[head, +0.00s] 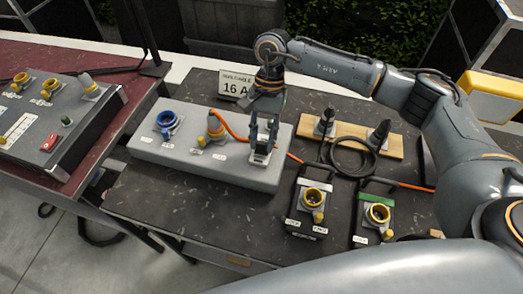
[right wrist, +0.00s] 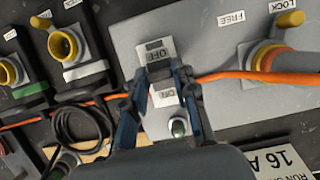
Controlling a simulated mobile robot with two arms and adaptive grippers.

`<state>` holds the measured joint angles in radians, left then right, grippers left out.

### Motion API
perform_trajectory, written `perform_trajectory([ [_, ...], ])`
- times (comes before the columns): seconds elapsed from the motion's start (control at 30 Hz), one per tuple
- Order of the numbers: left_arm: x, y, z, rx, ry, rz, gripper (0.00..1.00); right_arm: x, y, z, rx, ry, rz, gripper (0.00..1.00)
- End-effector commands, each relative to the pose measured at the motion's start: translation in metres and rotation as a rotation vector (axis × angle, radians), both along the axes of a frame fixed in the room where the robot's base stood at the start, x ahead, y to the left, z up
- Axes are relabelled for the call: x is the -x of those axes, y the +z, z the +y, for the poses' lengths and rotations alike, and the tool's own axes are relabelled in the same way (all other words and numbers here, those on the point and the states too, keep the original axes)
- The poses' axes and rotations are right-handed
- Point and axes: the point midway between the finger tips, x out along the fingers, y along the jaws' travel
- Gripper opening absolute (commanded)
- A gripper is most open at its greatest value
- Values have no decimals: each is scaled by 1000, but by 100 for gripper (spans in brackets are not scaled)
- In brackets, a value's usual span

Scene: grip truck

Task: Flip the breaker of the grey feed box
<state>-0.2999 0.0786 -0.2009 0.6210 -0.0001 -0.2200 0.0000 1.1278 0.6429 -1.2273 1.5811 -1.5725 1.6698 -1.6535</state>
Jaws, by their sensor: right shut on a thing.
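The grey feed box (head: 175,158) lies on the dark table in the head view. It has a blue socket (head: 167,124) at its left and an orange plug (head: 215,127) with an orange cable in its middle. Its breaker (right wrist: 160,72), with an OFF label and an ON label, is at the box's right end. My right gripper (head: 263,137) is over that end, pointing down. In the right wrist view its fingers (right wrist: 161,78) are shut on the breaker from both sides. The fingers partly hide the breaker, so its lever position is unclear. My left gripper is not in view.
Two black boxes with yellow sockets (head: 314,196) (head: 379,214) stand at the front right. A wooden strip (head: 345,138) with black plugs and a coiled cable lies behind them. A "16 A" sign (head: 236,86) stands behind the box. A dark panel (head: 62,125) is on the red table.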

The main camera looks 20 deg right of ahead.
Motion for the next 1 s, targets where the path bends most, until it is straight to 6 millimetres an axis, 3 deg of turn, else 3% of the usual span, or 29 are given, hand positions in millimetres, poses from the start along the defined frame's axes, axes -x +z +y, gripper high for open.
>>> perform_trajectory([
  [0.03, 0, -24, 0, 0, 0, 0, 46, -4, -12, -1, -27, -4, 34, 0],
  [0.1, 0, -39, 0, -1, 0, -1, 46, -7, -12, -3, -65, -5, 90, 0],
  [0.4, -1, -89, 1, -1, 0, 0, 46, -16, -11, -10, -213, -4, 311, 0],
  [1.0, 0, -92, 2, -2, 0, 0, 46, -24, -11, -16, -353, -4, 526, 0],
])
